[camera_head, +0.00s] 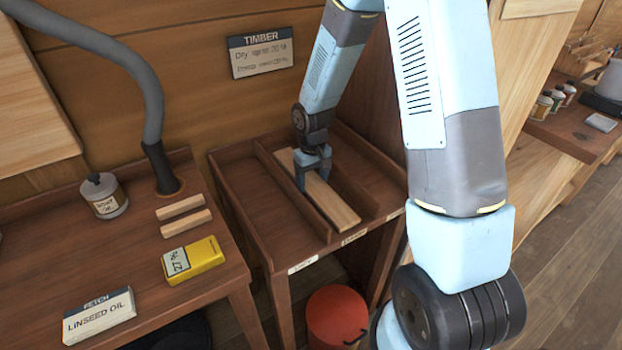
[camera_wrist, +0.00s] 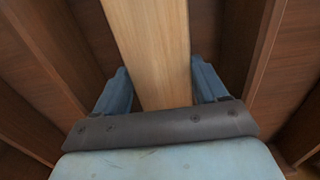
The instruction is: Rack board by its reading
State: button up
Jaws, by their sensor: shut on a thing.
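A pale wooden board (camera_head: 332,202) lies lengthwise in the middle bay of the brown timber rack (camera_head: 238,200). My gripper (camera_head: 314,185) is shut on the board partway along it, and its fingers straddle both long edges. In the wrist view the board (camera_wrist: 152,45) runs between the two blue fingers of my gripper (camera_wrist: 160,88).
Two small wood strips (camera_head: 183,214), a tin (camera_head: 104,196), a hose (camera_head: 150,100) and a FETCH LINSEED OIL card (camera_head: 98,316) are on the left bench. A red bucket (camera_head: 335,315) stands below the rack. The rack's left bay is empty.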

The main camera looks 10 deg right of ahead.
jog(key=o, duration=1.2)
jog(key=shift+f, duration=0.1)
jog(key=shift+o, duration=0.2)
